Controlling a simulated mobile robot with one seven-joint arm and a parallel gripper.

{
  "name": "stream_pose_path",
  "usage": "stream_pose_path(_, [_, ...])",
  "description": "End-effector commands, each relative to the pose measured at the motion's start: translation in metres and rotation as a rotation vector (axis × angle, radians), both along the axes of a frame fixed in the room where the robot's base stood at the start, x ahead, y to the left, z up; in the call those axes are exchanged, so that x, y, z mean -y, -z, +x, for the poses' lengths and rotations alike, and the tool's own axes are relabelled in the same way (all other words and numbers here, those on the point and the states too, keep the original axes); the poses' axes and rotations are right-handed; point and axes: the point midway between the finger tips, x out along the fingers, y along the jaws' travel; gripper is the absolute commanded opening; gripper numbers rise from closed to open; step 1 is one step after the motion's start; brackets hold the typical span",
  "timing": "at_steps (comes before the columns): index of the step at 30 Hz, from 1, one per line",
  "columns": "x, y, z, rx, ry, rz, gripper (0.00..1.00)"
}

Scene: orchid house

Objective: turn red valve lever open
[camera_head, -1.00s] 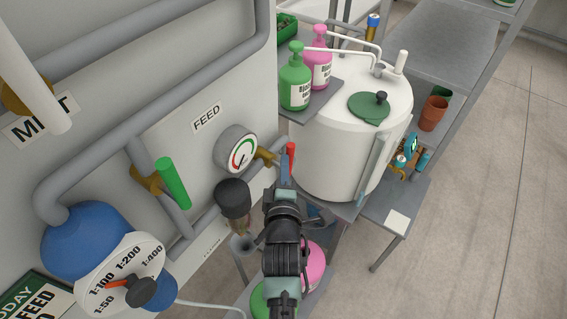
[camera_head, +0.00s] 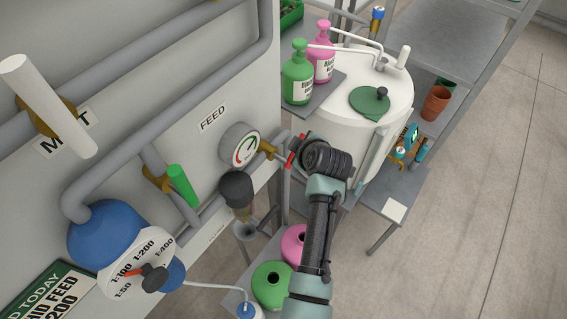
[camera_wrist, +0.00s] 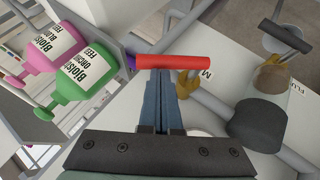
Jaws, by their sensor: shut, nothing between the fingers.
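The red valve lever (camera_head: 293,154) sits on the brass fitting (camera_head: 268,149) to the right of the feed gauge. In the head view it is slanted and partly hidden behind my wrist. In the head view my gripper (camera_head: 299,148) is mostly hidden by my wrist.
The round gauge (camera_head: 240,146) and a dark-capped cylinder (camera_head: 236,188) are left of the lever. A white tank (camera_head: 345,115) stands behind my wrist, with green (camera_head: 297,77) and pink (camera_head: 324,57) bottles beside it. A green handle (camera_head: 182,186) is further left. Open floor lies right.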

Motion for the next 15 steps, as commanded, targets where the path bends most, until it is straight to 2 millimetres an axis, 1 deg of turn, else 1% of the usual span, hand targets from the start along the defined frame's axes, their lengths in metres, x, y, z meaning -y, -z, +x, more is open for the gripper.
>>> stream_pose_path(3, [0.006,0.006,0.008,-0.09,0.002,0.061,0.0])
stream_pose_path(11, [0.013,0.016,0.018,-0.283,0.001,0.188,0.0])
stream_pose_path(15, [0.014,0.021,0.021,-0.283,0.001,0.188,0.0])
